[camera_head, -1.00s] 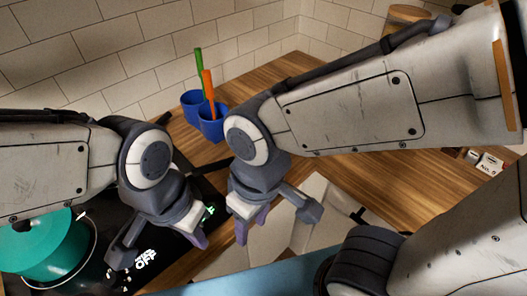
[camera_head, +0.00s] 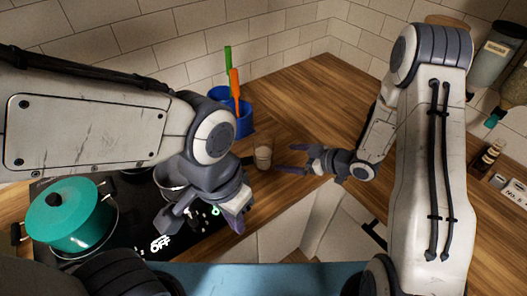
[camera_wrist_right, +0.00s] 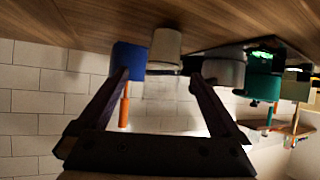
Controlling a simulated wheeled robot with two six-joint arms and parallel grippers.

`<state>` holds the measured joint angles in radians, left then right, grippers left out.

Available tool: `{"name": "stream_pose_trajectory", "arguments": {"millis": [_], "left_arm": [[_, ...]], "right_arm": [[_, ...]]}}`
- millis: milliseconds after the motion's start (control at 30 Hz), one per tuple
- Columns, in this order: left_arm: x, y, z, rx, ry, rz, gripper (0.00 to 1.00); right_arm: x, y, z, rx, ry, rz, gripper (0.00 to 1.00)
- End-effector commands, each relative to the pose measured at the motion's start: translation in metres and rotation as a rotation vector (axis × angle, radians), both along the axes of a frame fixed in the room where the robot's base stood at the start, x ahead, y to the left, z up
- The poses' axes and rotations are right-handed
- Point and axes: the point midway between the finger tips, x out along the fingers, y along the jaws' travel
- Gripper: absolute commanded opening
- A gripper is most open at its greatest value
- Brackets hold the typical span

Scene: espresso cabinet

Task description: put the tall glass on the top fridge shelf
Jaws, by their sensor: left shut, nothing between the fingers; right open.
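The glass (camera_head: 263,153) stands upright on the wooden counter, right of the hob and in front of the blue cups. In the right wrist view, which looks upside down, the glass (camera_wrist_right: 164,50) appears ahead, within the gap between the fingers. My right gripper (camera_head: 289,160) is open and empty, just right of the glass, its fingers pointing left at it. It also shows in the right wrist view (camera_wrist_right: 160,78). My left gripper (camera_head: 236,218) is shut and empty over the hob's right front edge. No fridge shelf can be made out.
Two blue cups (camera_head: 244,121) holding green and orange utensils stand behind the glass. A teal pot (camera_head: 70,215) and a partly hidden grey pot (camera_head: 168,178) are on the black hob (camera_head: 125,232). Jars (camera_head: 497,55) stand at right. The counter behind my right gripper is clear.

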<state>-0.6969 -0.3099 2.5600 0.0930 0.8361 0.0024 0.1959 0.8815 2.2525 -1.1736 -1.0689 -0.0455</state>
Motion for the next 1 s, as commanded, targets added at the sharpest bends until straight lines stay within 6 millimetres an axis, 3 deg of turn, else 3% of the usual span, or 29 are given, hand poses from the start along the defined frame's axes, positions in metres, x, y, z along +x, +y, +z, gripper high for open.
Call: {"name": "stream_pose_trajectory", "arguments": {"millis": [167,400,567,800,1000], "left_arm": [[0.0,0.0,0.004,0.0,0.0,0.0,0.0],[0.0,0.0,0.016,0.0,0.0,0.0,0.0],[0.0,0.0,0.019,0.0,0.0,0.0,0.0],[0.0,0.0,0.044,0.0,0.0,-0.004,0.0],[0.0,0.0,0.047,0.0,0.0,-0.005,0.0]], "right_arm": [[-0.007,0.002,-0.001,0.11,-0.014,0.024,1.0],[0.01,0.032,-0.013,0.118,-0.016,0.03,1.0],[0.016,0.041,-0.019,0.117,-0.018,0.027,1.0],[0.033,0.065,-0.026,0.116,-0.015,0.029,1.0],[0.043,0.08,-0.037,0.115,-0.017,0.027,1.0]]}}
